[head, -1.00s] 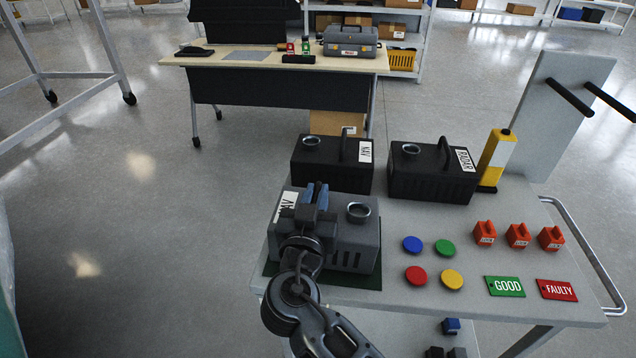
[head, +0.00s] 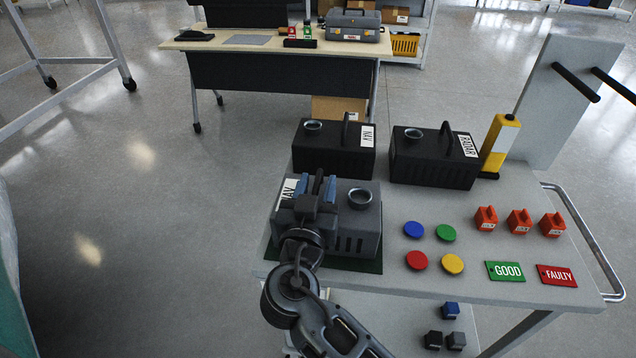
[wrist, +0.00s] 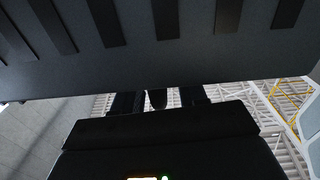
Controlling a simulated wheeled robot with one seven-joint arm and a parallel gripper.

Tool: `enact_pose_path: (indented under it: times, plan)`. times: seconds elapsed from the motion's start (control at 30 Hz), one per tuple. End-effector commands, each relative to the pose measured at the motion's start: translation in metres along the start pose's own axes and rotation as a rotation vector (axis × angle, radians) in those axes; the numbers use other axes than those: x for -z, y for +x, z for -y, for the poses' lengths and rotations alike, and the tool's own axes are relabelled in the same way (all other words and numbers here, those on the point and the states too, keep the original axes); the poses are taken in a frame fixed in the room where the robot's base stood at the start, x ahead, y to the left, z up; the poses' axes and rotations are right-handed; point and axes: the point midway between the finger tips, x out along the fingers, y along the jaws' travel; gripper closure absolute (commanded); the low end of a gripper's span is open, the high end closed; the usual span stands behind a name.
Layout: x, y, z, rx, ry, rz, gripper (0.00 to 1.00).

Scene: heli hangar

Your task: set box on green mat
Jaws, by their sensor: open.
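The grey box (head: 357,221) with a white label and a round port on top sits on the green mat (head: 365,266), near the cart's left front corner. A strip of the mat shows along its front edge. My gripper (head: 316,186) is over the left part of the box, its blue-edged fingers open on either side of the dark handle. The handle still stands between the fingers; whether they touch it I cannot tell. In the wrist view, a slotted dark side of the box (wrist: 150,60) fills the top, with the fingers (wrist: 157,101) partly hidden below it.
Two black boxes, NAV (head: 330,155) and RADAR (head: 430,165), stand behind on the cart (head: 480,225). Coloured discs, red lock blocks, a green GOOD tag (head: 505,271) and a red FAULTY tag (head: 557,276) lie to the right. A yellow-and-white bottle (head: 497,145) stands behind them.

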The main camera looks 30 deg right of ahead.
Motion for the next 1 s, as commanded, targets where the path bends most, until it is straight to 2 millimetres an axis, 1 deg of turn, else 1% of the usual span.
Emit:
enact_pose_path:
  times: [0.1, 0.3, 0.5, 0.6, 0.7, 0.9, 0.97, 1.0]
  plan:
    - [-0.004, -0.023, 0.001, 0.005, -0.001, 0.001, 0.58]
    - [-0.003, -0.065, 0.001, 0.005, 0.000, 0.000, 0.58]
    - [-0.002, -0.095, 0.001, 0.003, 0.000, 0.001, 0.58]
    - [-0.001, -0.103, 0.000, 0.002, -0.001, 0.000, 0.58]
    - [-0.001, -0.107, 0.000, 0.001, -0.001, 0.001, 0.58]
    - [0.000, -0.107, 0.000, 0.001, -0.001, 0.001, 0.58]
    - [-0.003, -0.108, -0.002, 0.005, -0.007, 0.007, 0.58]
    - [-0.007, -0.108, -0.004, 0.014, -0.017, 0.018, 0.58]
